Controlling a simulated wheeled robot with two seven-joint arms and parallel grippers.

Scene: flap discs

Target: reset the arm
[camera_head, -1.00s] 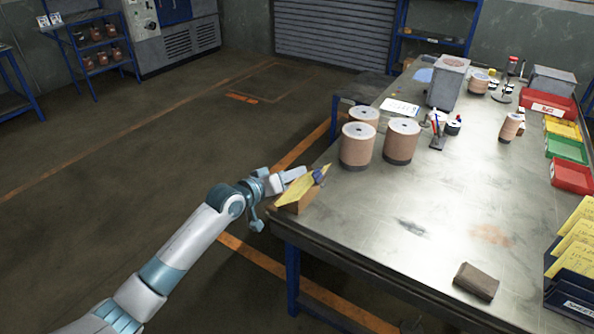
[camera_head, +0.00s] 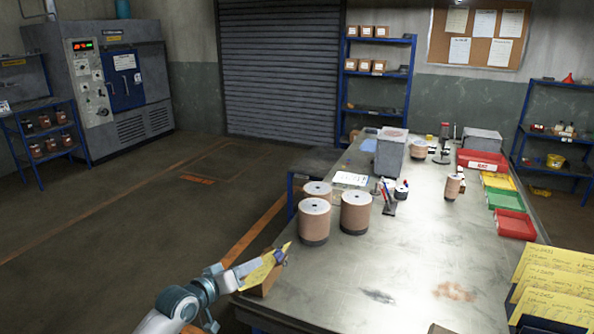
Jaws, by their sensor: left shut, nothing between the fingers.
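My left arm comes in from the bottom left. Its left gripper (camera_head: 245,270) is shut and empty at the table's near left corner, next to a yellow card (camera_head: 265,266) that leans on a small brown block (camera_head: 268,284). The card partly hides the fingers, and I cannot tell whether they touch it. A small dark blue piece (camera_head: 279,257) shows at the card's right edge. My right gripper is not in view.
The metal table (camera_head: 340,290) carries three brown rolls, one of them the front roll (camera_head: 355,212), near its left edge. A grey box (camera_head: 391,153) stands farther back. Red, yellow and green trays line the right side; yellow cards stand in a holder (camera_head: 540,322). Floor left of the table is clear.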

